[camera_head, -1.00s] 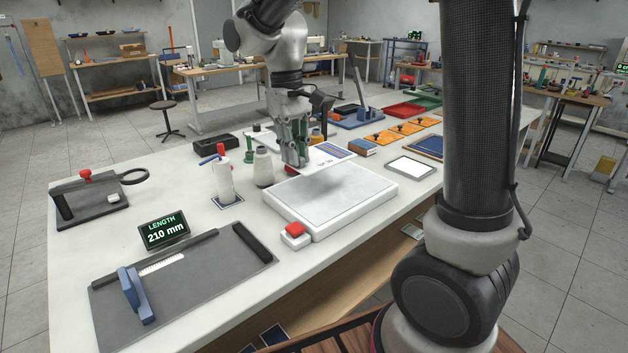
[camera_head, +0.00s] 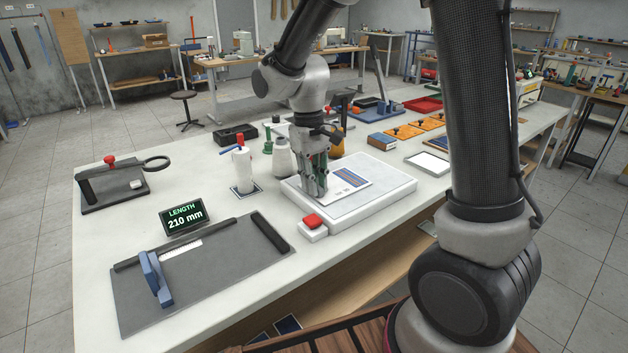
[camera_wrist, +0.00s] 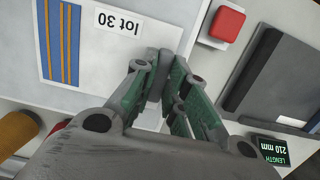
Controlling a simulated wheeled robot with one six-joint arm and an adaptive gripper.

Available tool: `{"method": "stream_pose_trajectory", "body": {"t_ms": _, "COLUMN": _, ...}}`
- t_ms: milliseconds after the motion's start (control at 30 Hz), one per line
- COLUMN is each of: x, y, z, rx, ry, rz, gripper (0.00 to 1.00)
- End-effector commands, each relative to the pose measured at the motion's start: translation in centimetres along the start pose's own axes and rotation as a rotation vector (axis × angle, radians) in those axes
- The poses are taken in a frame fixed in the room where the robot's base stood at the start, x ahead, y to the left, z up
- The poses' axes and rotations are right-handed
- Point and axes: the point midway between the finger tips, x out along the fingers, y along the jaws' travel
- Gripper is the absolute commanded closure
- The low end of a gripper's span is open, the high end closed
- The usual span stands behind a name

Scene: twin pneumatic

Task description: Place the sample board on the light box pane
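The sample board (camera_head: 352,178) is a pale sheet with blue and orange stripes and a "lot 30" label; in the wrist view it shows at the upper left (camera_wrist: 105,55). It lies over the back-left part of the light box pane, flat, at or just above it; I cannot tell whether it touches. The white light box (camera_head: 385,196) stands on the bench, its pane partly covered by the board. My gripper (camera_head: 318,196) points down at the board's near-left end. In the wrist view its green-padded fingers (camera_wrist: 161,92) close on a grey piece at the board's edge.
A red button (camera_head: 313,220) sits at the light box's near-left corner. A white spool (camera_head: 243,170) and a cone of thread (camera_head: 282,158) stand to the left. A grey measuring board (camera_head: 205,270) and a "210 mm" display (camera_head: 185,216) lie nearer. A white-topped pad (camera_head: 428,163) lies to the right.

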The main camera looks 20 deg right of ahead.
Motion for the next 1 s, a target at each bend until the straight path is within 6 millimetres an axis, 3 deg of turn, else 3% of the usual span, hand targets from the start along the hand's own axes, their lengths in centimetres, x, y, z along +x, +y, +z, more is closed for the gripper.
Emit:
{"method": "stream_pose_trajectory", "body": {"t_ms": 33, "x": 0.0, "y": 0.0, "z": 0.0, "rx": 0.0, "ry": 0.0, "rz": 0.0, "gripper": 0.75}}
{"method": "stream_pose_trajectory", "body": {"t_ms": 100, "x": 0.0, "y": 0.0, "z": 0.0, "rx": 0.0, "ry": 0.0, "rz": 0.0, "gripper": 0.65}}
{"method": "stream_pose_trajectory", "body": {"t_ms": 467, "x": -0.5, "y": 0.0, "z": 0.0, "rx": 0.0, "ry": 0.002, "rz": 0.0, "gripper": 0.65}}
{"method": "stream_pose_trajectory", "body": {"t_ms": 567, "x": -1.8, "y": 0.0, "z": -0.1, "rx": 0.0, "ry": 0.005, "rz": 0.0, "gripper": 0.65}}
{"method": "stream_pose_trajectory", "body": {"t_ms": 1000, "x": -10.7, "y": 0.0, "z": 0.0, "rx": 0.0, "ry": 0.003, "rz": 0.0, "gripper": 0.65}}
